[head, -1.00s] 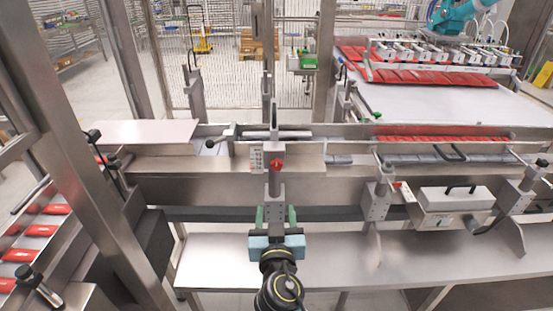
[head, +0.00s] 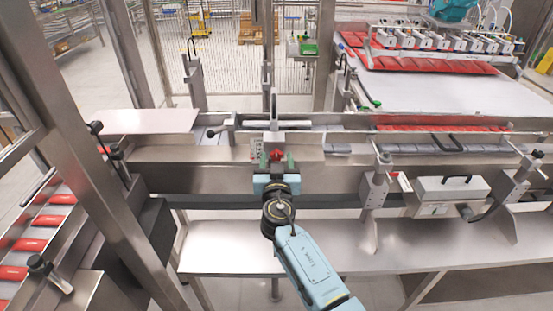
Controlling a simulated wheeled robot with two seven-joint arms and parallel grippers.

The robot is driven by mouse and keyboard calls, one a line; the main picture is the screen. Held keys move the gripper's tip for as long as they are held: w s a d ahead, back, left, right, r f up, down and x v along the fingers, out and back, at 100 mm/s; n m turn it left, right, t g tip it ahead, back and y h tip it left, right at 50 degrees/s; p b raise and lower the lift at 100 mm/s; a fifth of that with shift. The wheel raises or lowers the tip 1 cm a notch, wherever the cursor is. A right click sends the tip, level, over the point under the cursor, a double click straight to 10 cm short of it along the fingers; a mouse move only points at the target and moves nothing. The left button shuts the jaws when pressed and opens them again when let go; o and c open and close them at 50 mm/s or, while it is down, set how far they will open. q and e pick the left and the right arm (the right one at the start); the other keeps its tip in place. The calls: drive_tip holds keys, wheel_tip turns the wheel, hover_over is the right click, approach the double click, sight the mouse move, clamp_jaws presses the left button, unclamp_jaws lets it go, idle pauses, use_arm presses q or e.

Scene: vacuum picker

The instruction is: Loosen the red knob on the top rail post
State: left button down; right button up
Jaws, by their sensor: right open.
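The red knob (head: 277,154) sits on the front of the steel rail post (head: 274,128) in the middle of the head view. My right gripper (head: 277,160) has come up to it from below and in front. Its two green fingers are open, one left and one right of the knob in the picture. I cannot tell whether they touch it, and the gripper body hides the lower part of the post. My left gripper is not in view.
A steel rail beam (head: 200,152) runs across behind the gripper. A bracket post (head: 375,190) and a grey box with a handle (head: 452,190) stand to the right. A thick steel frame post (head: 100,190) stands left. A bare steel shelf (head: 225,262) lies below.

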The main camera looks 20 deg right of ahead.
drive_tip(key=shift+w, duration=0.15)
drive_tip(key=c, duration=1)
